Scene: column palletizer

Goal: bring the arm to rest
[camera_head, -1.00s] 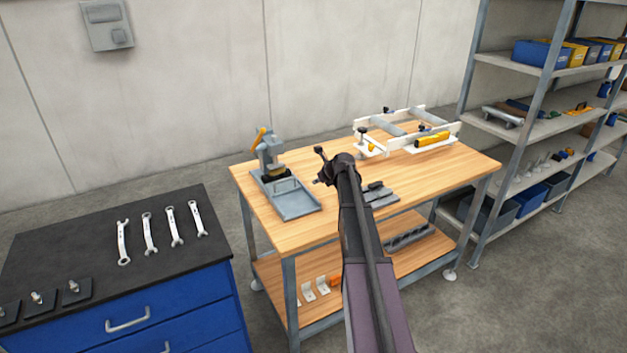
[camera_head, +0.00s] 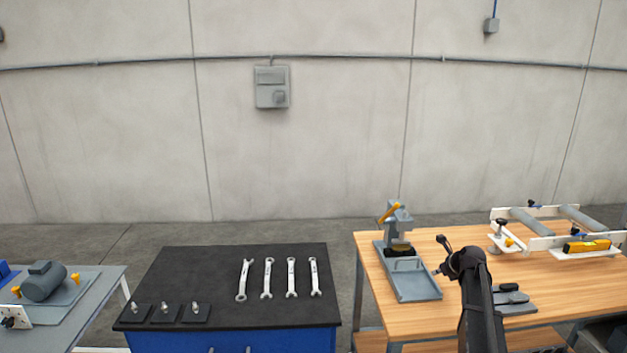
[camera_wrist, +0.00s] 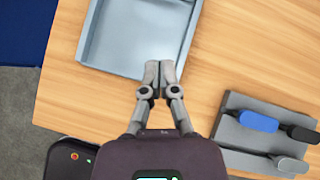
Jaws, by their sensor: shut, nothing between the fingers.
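My arm (camera_head: 478,300) reaches up from the bottom of the head view, over the wooden table (camera_head: 390,326). In the wrist view my gripper (camera_wrist: 158,68) has its two grey fingers together with nothing between them. The fingertips appear over the near edge of a grey tray (camera_wrist: 128,68); whether they touch it is not clear. In the head view this tray (camera_head: 415,285) belongs to a small press-like fixture with a yellow handle, left of my arm.
A grey plate with blue and black handled parts (camera_wrist: 262,128) lies right of the fingers. Left of the table stands a black-topped blue cabinet (camera_head: 215,275) with several wrenches (camera_head: 268,278). A white frame with rollers (camera_head: 550,240) sits at the table's back right.

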